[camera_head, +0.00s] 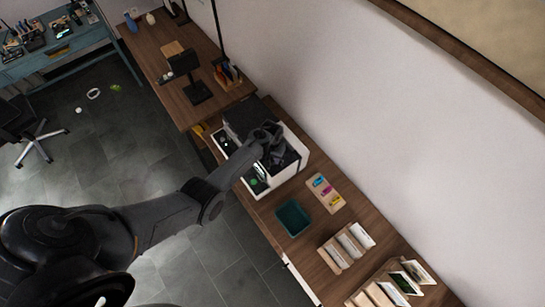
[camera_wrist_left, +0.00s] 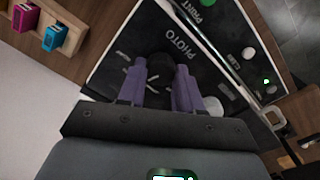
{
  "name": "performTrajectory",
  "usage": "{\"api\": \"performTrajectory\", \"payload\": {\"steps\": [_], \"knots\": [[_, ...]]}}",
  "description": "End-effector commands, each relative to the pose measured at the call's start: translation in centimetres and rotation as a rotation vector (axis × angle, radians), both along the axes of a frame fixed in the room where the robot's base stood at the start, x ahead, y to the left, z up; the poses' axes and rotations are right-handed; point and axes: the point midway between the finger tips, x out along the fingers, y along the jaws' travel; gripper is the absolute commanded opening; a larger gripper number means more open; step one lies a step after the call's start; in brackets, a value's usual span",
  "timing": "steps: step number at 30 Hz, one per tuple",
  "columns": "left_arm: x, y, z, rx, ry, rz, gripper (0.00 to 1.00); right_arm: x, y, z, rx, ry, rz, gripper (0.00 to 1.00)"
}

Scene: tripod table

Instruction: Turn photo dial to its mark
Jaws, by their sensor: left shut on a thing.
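A white machine with dark top panels (camera_head: 287,176) stands on the wooden counter in the head view. In the left wrist view its black panel (camera_wrist_left: 112,62) carries the printed word PHOTO and white tick marks. The dark photo dial (camera_wrist_left: 158,66) sits beside that word, partly hidden by my fingers. My left gripper (camera_wrist_left: 160,84) has its two purple fingers closed on opposite sides of the dial. In the head view my left gripper (camera_head: 270,143) reaches down over the machine, and the dial cannot be made out there. The dial's pointer and its mark are not clear. My right gripper is not in view.
A second panel reads PRINT, with a green button (camera_wrist_left: 207,3) and a white knob (camera_wrist_left: 249,54). A teal tray (camera_head: 293,218), a board with coloured pieces (camera_head: 326,194) and wooden racks (camera_head: 346,247) stand along the counter. A wall runs behind it.

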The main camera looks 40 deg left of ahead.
Motion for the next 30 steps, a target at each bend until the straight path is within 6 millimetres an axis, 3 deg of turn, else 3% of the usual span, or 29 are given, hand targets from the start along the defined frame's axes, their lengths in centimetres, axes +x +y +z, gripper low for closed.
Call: {"api": "performTrajectory", "payload": {"steps": [13, 14, 18, 30], "knots": [[0.07, 0.04, 0.03, 0.001, -0.002, -0.007, 0.04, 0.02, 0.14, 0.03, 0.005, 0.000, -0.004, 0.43], [0.07, 0.04, 0.03, 0.001, -0.002, -0.007, 0.39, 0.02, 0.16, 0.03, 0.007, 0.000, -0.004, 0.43], [0.05, 0.04, 0.03, 0.001, -0.002, -0.007, 0.60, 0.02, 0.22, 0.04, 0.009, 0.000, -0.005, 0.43], [0.04, 0.03, 0.49, 0.000, -0.001, -0.007, 0.60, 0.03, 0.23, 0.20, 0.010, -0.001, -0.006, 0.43]]}}
